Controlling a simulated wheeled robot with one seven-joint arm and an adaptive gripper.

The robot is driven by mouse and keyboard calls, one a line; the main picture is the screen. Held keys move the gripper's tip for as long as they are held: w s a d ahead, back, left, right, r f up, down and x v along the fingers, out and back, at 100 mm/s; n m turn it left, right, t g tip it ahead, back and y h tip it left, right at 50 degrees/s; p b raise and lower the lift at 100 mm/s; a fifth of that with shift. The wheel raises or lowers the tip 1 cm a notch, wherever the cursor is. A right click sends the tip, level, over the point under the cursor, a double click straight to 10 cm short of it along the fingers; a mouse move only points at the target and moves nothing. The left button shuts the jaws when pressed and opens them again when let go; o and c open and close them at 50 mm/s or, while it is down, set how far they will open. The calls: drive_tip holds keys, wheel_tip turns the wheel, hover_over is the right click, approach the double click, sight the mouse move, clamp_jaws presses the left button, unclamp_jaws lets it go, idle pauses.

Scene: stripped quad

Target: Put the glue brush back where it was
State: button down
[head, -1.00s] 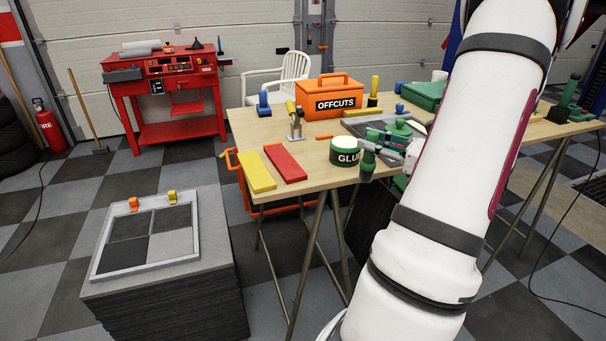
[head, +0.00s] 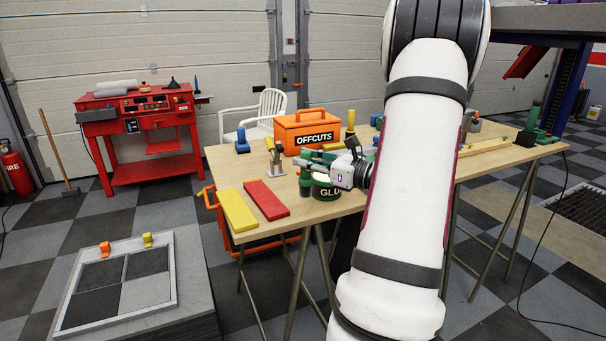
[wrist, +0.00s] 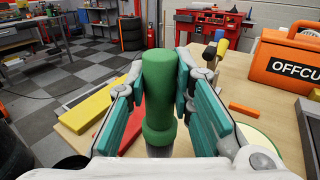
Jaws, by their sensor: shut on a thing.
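The glue brush has a green handle (wrist: 159,85) with a grey part below it. In the wrist view it stands upright between the teal fingers of my gripper (wrist: 160,88), which is shut on it. In the head view the brush (head: 305,178) shows at the left of my gripper (head: 318,172), its lower end in front of the table's front area. The glue pot (head: 325,192), dark green with a white "GLU" label, is just right of the brush and partly hidden by my arm. Its pale top (wrist: 264,142) shows at the lower right in the wrist view. The bristles are hidden.
The orange OFFCUTS box (head: 306,130) stands behind on the wooden table (head: 205,160). A yellow bar (head: 238,210) and a red bar (head: 264,200) lie left of the brush. A blue-handled tool (head: 242,141) stands farther back. A grey block with a framed panel (head: 175,270) is at lower left.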

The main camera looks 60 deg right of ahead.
sight(303, 172)
drive_tip(key=shift+w, duration=0.4)
drive_tip(key=f, duration=0.3)
drive_tip(key=shift+w+f+b, duration=0.2)
drive_tip(key=shift+f+b, duration=0.15)
drive_tip(key=c, duration=1.4)
unclamp_jaws()
